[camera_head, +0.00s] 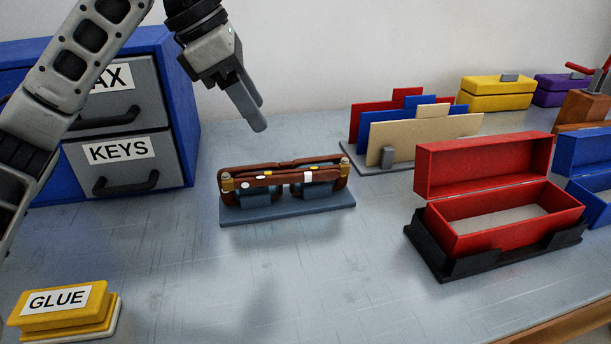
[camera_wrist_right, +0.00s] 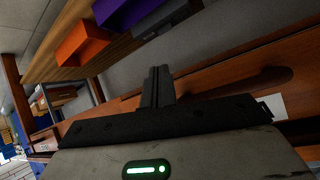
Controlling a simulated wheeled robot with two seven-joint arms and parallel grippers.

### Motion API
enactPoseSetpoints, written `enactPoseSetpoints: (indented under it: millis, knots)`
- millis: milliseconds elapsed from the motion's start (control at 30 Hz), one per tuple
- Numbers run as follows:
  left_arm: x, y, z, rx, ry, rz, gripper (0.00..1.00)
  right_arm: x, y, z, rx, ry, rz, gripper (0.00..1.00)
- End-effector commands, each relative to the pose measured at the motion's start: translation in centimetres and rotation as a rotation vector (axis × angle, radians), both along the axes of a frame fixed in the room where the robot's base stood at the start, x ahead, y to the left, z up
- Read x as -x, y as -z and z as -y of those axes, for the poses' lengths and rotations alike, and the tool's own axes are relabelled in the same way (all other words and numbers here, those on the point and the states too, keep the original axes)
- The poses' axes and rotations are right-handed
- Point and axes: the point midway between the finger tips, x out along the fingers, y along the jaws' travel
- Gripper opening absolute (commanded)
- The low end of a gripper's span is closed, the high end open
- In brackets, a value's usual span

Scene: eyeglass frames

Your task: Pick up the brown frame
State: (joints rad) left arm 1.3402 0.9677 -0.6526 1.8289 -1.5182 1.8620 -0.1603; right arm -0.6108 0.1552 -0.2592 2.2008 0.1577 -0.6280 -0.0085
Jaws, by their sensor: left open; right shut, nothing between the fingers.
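The brown frame (camera_head: 275,178) is a brown eyeglass frame with small white and yellow marks and brass-coloured corner pieces. It rests on a blue-grey stand (camera_head: 290,210) at the middle of the table in the head view. My left gripper (camera_head: 254,113) hangs above and behind the brown frame, a little to its left, apart from it. Its jaws are open and empty, though they overlap from this angle. My right gripper (camera_wrist_right: 158,87) shows only in the right wrist view, shut with nothing between its fingers.
A blue cabinet (camera_head: 180,100) with grey drawers stands at the left. An open red case (camera_head: 500,232) sits in a black holder at the right. A rack (camera_head: 387,163) of coloured panels stands behind. A yellow GLUE block (camera_head: 65,308) lies front left. The front middle is clear.

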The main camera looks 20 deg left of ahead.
Motion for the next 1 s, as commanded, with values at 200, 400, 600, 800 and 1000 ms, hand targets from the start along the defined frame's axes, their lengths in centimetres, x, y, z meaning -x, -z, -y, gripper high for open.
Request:
enactPoseSetpoints:
  millis: [200, 400, 600, 800, 1000]
  knots:
    - [-0.3, 1.2, -1.7, -0.077, -0.046, 0.016, 0.53, -0.1, 1.2, -0.3, -0.006, -0.01, -0.012, 0.0]
    - [-1.7, 5.2, -0.5, -0.073, -0.043, 0.015, 0.53, -0.2, 2.9, -0.7, -0.007, -0.024, -0.04, 0.0]
    - [-2.8, 8.3, 0.3, -0.071, -0.043, 0.017, 0.53, -0.3, 3.9, -1.0, -0.009, -0.034, -0.06, 0.0]
    - [-3.3, 9.3, 0.7, -0.07, -0.043, 0.019, 0.53, -0.3, 4.1, -1.1, -0.01, -0.037, -0.065, 0.0]
    - [-4.0, 11.1, 1.3, -0.069, -0.041, 0.016, 0.53, -0.4, 4.4, -1.1, -0.014, -0.037, -0.054, 0.0]
